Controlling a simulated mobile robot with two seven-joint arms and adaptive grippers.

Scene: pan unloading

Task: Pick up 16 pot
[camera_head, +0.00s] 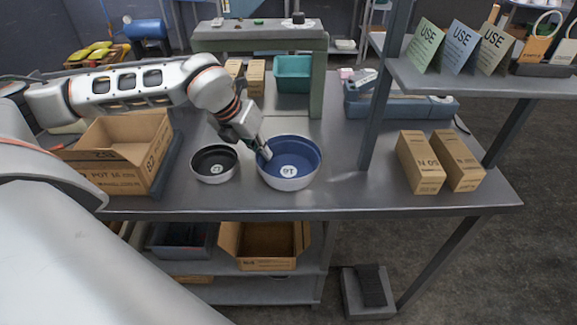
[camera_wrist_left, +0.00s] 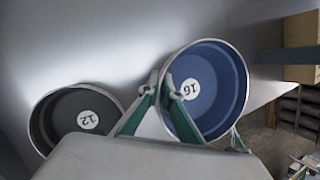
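The 16 pot (camera_head: 305,165) is a round pot, blue inside and white outside, marked 16 on its floor. It stands on the grey table in the middle of the head view, and also shows in the left wrist view (camera_wrist_left: 222,75). My left gripper (camera_head: 264,154) is at its left rim. In the left wrist view the fingers (camera_wrist_left: 160,84) straddle the rim, one inside and one outside, drawn close together on the wall. The exact contact is small to see. My right gripper is out of view.
A dark pot marked 12 (camera_head: 214,176) stands just left of the 16 pot. An open cardboard box (camera_head: 158,165) is further left. A teal bin (camera_head: 293,85) is behind. Table right of the pot is clear.

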